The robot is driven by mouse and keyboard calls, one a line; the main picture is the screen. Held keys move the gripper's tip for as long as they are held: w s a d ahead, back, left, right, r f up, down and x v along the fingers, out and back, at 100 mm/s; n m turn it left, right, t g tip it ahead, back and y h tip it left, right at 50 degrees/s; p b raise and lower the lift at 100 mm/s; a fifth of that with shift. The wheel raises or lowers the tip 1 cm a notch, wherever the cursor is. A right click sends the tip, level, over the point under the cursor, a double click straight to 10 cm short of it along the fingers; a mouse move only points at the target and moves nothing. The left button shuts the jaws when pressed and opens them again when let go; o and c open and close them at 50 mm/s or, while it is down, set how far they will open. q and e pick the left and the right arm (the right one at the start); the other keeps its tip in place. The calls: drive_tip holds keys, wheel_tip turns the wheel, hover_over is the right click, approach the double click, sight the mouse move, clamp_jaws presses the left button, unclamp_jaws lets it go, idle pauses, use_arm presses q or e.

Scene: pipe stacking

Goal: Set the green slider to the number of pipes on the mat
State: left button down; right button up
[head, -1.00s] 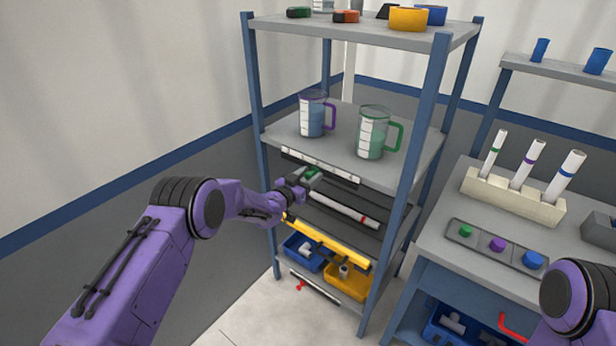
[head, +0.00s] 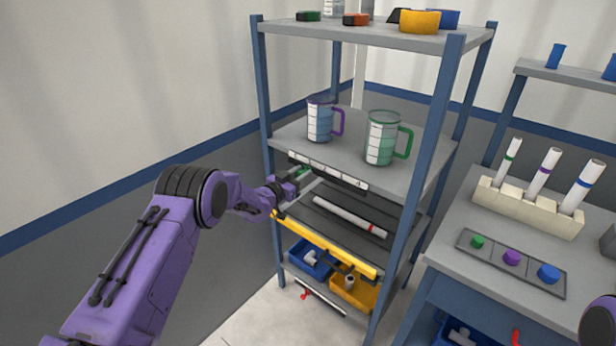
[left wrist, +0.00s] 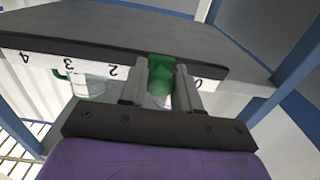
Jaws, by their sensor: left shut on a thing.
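The green slider (left wrist: 160,78) sits on the numbered strip (left wrist: 100,68) along the shelf's front edge. In the left wrist view it stands between the 2 and the 0, covering the place between them. My left gripper (left wrist: 160,88) is shut on the slider, one finger on each side; the head view shows the gripper (head: 294,183) at the strip's left part. Below, a white pipe with a red band (head: 350,216) lies on the dark mat (head: 345,196). Part of the mat is hidden by the strip, the gripper and the shelf post. My right gripper is out of view.
A purple-handled jug (head: 320,120) and a green-handled jug (head: 381,140) stand on the shelf above. A yellow bar (head: 325,246) runs below the mat, above a blue bin (head: 297,258) and a yellow bin (head: 352,292). A blue shelf post (head: 425,155) stands to the right.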

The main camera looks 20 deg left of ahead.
use_arm(q)
drive_tip(key=c, duration=0.9)
unclamp_jaws()
drive_tip(key=shift+a, duration=0.1)
drive_tip(key=shift+o, duration=0.2)
drive_tip(key=b+v, duration=0.2)
drive_tip(key=v, duration=0.8)
drive_tip(key=shift+s, duration=0.3)
